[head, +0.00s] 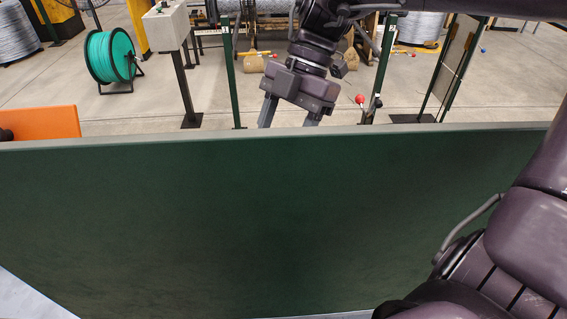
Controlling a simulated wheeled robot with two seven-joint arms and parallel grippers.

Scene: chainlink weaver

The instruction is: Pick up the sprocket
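I cannot see a sprocket in the head view. My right gripper (290,117) points down at the top centre, its arm coming in from the upper right. Its two grey fingers stand well apart and I see nothing between them. The fingertips end at or behind the top edge of a dark green panel (260,220), so whatever is below them is hidden. My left gripper is not in view.
The wide green panel fills the lower view, with an orange panel (40,122) at its left end. Beyond it are a grey box on a post (166,28), green posts (228,75), a teal reel (108,57) and wire coils (15,35). Concrete floor (70,88) lies open at left.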

